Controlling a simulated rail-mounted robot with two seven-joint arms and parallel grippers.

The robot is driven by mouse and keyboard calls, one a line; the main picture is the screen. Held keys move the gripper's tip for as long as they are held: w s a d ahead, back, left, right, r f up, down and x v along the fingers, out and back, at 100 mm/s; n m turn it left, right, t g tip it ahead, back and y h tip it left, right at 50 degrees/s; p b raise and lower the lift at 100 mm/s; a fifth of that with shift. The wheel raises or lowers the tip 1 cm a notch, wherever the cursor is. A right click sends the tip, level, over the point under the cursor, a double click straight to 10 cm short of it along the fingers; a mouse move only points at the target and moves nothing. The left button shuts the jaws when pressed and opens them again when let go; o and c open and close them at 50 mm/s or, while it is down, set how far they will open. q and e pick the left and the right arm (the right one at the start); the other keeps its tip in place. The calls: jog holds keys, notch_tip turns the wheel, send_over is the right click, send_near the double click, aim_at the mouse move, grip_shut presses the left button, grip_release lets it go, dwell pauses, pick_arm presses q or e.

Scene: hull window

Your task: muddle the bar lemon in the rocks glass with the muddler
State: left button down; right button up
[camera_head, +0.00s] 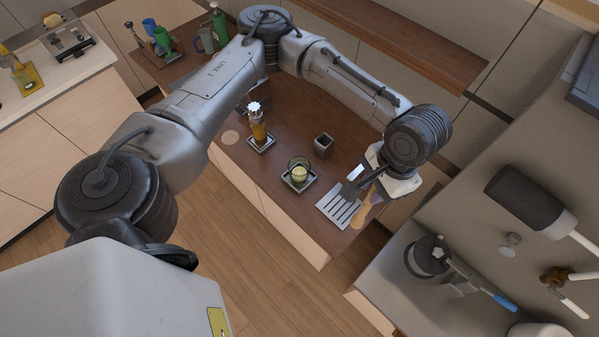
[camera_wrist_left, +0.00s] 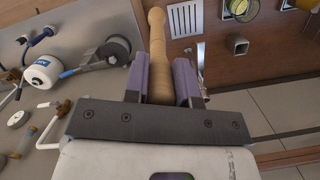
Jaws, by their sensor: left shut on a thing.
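The rocks glass (camera_head: 299,167) stands on a small square coaster in the middle of the bar counter, with the yellow-green bar lemon (camera_head: 299,175) inside it. The glass also shows at the top of the left wrist view (camera_wrist_left: 243,7). My left gripper (camera_head: 362,193) is to the right of the glass, over the slotted mat. It is shut on the wooden muddler (camera_wrist_left: 158,48), which lies between its purple-lined fingers in the left wrist view. In the head view the muddler (camera_head: 361,213) is partly hidden by the gripper. My right gripper is not in view.
A slotted pale mat (camera_head: 334,207) lies near the counter's right end. A square dark cup (camera_head: 323,146) stands behind the glass. An amber bottle (camera_head: 258,130) stands on a tray to the left. A side worktop at right holds several tools.

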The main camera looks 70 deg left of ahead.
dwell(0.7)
pick_arm(q)
jog(key=c, duration=1.6)
grip_release()
grip_shut()
